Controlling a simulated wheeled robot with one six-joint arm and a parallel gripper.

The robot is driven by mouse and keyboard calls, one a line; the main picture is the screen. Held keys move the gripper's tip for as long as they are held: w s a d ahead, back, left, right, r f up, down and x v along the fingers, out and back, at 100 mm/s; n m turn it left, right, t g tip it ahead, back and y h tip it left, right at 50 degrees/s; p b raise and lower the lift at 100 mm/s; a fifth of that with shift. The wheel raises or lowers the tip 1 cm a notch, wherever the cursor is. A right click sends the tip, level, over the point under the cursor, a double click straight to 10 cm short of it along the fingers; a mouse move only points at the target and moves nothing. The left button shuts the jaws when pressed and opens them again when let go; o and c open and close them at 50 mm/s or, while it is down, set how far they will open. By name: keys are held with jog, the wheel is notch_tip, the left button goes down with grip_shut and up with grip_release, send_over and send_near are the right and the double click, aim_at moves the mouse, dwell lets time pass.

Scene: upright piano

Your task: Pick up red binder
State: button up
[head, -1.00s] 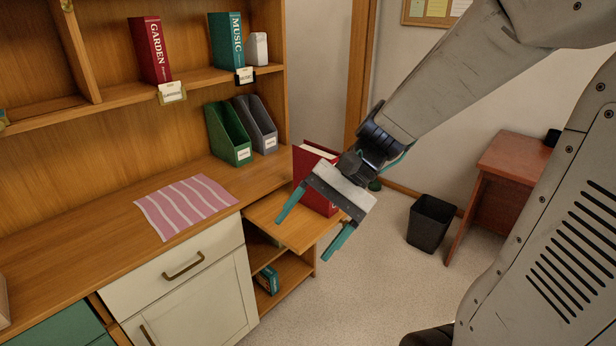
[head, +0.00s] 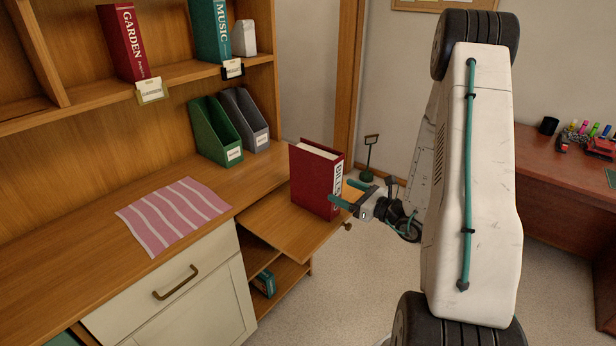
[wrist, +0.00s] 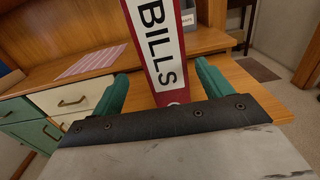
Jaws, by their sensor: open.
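The red binder (head: 313,182) stands upright on the wooden pull-out board (head: 268,222), with its white BILLS label facing my gripper. In the wrist view its spine (wrist: 160,45) rises between my two teal fingers, slightly right of the middle of the gap. My gripper (head: 340,192) is open and level, at the right side of the binder near its lower half. I cannot tell whether either finger touches the binder. Another red binder, labelled GARDEN (head: 125,45), stands on the upper shelf.
Green (head: 215,132) and grey (head: 244,118) file holders stand at the back of the desk. A pink striped cloth (head: 172,215) lies on the desktop. A teal MUSIC binder (head: 210,30) is on the shelf. A reddish desk (head: 560,175) stands at the right.

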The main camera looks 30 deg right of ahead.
aim_at(324, 182)
jog(key=shift+w+a, duration=0.1)
jog(key=shift+w, duration=0.35)
jog(key=shift+w+d, duration=0.2)
jog(key=x, duration=0.7)
jog(key=shift+w+a+f, duration=0.1)
jog(key=shift+w+f, duration=0.25)
jog(key=c, duration=1.5)
jog(key=shift+c, duration=0.4)
jog(key=shift+r, duration=0.1)
